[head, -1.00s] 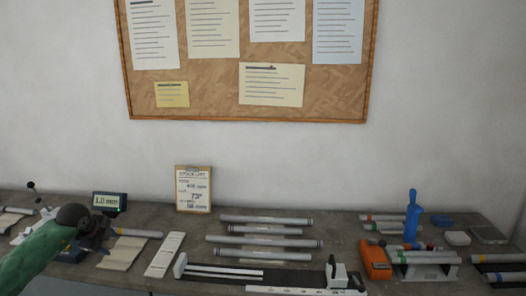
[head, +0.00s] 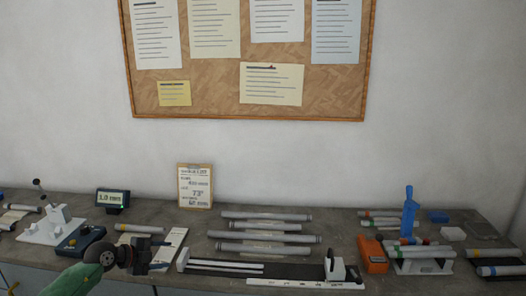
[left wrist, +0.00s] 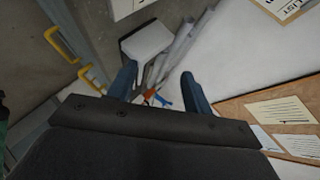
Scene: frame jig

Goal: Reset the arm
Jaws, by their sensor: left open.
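My left arm comes in from the lower left of the head view in a green sleeve. Its dark gripper (head: 150,256) is over the bench's front left part, beside the long black frame jig. In the left wrist view the two blue fingers (left wrist: 160,90) are spread apart with nothing held between them. The jig (head: 290,272) carries pale rails and a white end block (head: 336,270). My right gripper does not show in any view.
A white clamp stand (head: 52,228), a display reading 1.0 mm (head: 112,199) and a clipboard (head: 195,186) stand at left and back. An orange device (head: 372,254), a blue upright tool (head: 409,215) and more tubes (head: 500,271) are at right. A cork board (head: 220,105) hangs behind.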

